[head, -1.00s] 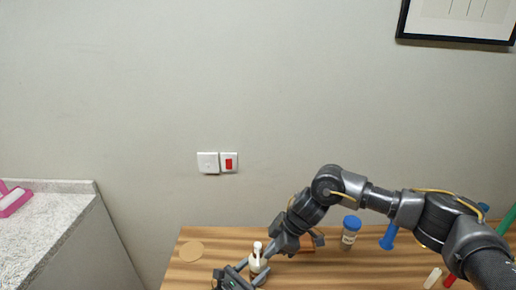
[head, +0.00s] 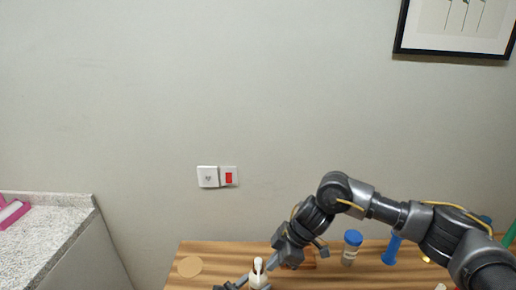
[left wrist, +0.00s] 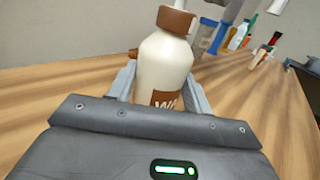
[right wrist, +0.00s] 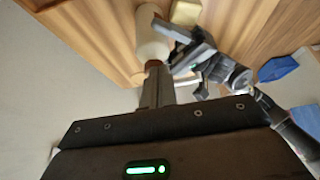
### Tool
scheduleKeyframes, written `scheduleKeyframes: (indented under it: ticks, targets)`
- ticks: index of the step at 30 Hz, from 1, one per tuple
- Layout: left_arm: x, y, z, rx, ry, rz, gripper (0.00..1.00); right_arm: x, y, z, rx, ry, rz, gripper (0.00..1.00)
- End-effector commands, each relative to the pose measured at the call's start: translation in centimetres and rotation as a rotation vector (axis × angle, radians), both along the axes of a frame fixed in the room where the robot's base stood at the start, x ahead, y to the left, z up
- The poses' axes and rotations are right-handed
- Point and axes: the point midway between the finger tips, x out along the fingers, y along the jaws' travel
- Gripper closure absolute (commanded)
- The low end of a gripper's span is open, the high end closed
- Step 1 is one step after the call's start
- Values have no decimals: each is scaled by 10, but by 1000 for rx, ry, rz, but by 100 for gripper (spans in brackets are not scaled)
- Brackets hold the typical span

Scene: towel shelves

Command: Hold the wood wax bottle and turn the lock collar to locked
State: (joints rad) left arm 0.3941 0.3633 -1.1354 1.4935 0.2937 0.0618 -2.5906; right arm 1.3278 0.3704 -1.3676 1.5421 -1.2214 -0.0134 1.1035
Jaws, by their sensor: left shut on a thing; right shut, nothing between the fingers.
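The wood wax bottle, cream with a brown label and a brown collar, stands on the table; it shows in the left wrist view (left wrist: 165,68) and at the bottom of the head view (head: 258,280). My left gripper (left wrist: 160,88) is shut on the bottle's body, one finger on each side. The lock collar (left wrist: 175,20) is at the bottle's neck, above my left fingers. My right gripper (right wrist: 158,88) is shut and empty, its fingertips close by the collar; I cannot tell whether they touch. The collar's marks cannot be read.
A blue-capped jar (head: 351,249) and a blue item (head: 391,249) stand right of my right gripper. A round tan disc (head: 190,267) lies at the table's left. Several coloured items (left wrist: 245,32) stand farther along the table. A grey wall is behind.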

Motion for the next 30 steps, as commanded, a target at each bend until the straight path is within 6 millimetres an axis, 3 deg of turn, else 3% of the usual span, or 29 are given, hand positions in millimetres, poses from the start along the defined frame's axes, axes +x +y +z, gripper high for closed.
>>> scheduleKeyframes:
  ticks: [9,21,22,27,30]
  targets:
    - [0,1,0,1,0,2,78,0,0,34,-1,1,0,100]
    - [1,1,0,1,0,2,78,0,0,37,-1,1,0,100]
    - [1,1,0,1,0,2,49,0,0,37,-1,1,0,100]
    - [1,1,0,1,0,2,27,0,0,37,-1,1,0,100]
    - [1,1,0,1,0,2,25,0,0,37,-1,1,0,100]
